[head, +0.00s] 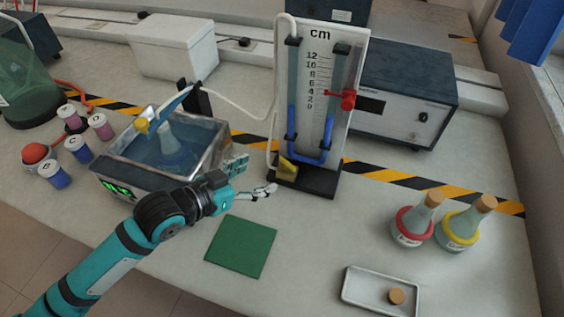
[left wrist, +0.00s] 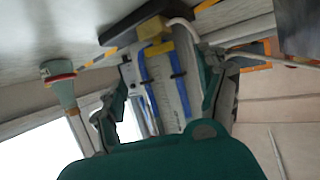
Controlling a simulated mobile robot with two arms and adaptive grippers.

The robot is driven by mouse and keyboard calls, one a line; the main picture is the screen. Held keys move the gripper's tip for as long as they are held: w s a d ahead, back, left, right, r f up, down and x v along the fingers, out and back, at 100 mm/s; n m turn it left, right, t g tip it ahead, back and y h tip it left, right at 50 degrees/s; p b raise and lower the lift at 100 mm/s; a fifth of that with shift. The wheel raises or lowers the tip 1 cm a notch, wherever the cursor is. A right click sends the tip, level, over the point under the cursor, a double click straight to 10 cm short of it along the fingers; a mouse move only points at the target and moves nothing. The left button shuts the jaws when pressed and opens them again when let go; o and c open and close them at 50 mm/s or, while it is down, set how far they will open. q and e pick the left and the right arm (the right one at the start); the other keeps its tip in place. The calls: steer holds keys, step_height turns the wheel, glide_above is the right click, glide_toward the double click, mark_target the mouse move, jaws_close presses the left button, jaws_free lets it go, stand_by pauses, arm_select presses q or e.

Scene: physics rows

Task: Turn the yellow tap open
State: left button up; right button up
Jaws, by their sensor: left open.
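The yellow tap (head: 287,168) is low on the left side of the manometer board (head: 322,45), just above its dark base. It looks like a small tilted wedge-shaped handle. My left gripper (head: 257,177) is open and empty, just left of the tap, with its fingers pointing towards it. I see a gap between fingertips and tap. In the left wrist view the yellow tap (left wrist: 158,47) shows beyond and between the open fingers, with the blue-filled tubes near it. My right gripper is not in view.
A water bath (head: 205,140) with a flask stands behind my left arm. A green mat (head: 241,246) lies in front. Two corked flasks (head: 412,222) (head: 462,227) and a tray (head: 350,290) are at the right.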

mark_target(287, 163)
arm_select(q)
steer(key=x, duration=0.9)
steer(key=shift+d+f, duration=0.1)
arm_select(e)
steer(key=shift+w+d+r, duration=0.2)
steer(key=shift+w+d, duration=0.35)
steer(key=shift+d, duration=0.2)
arm_select(q)
steer(key=c, duration=1.2)
steer(key=n+p, duration=0.1)
steer(key=p, duration=0.1)
steer(key=t+y+p, duration=0.1)
steer(key=p, duration=0.1)
steer(key=n+y+p, duration=0.1)
steer(key=shift+s+d+r+n+t+p, duration=0.2)
steer(key=shift+d+r+n+t+p, duration=0.1)
steer(key=shift+r+p, duration=0.1)
steer(key=shift+d+f+n+t+y+p, duration=0.15)
steer(key=shift+n+t+y+p, duration=0.35)
steer(key=shift+n+y, duration=0.35)
steer(key=shift+f+n+t+y, duration=0.1)
steer(key=shift+n+t+y, duration=0.2)
steer(key=shift+n+y, duration=0.35)
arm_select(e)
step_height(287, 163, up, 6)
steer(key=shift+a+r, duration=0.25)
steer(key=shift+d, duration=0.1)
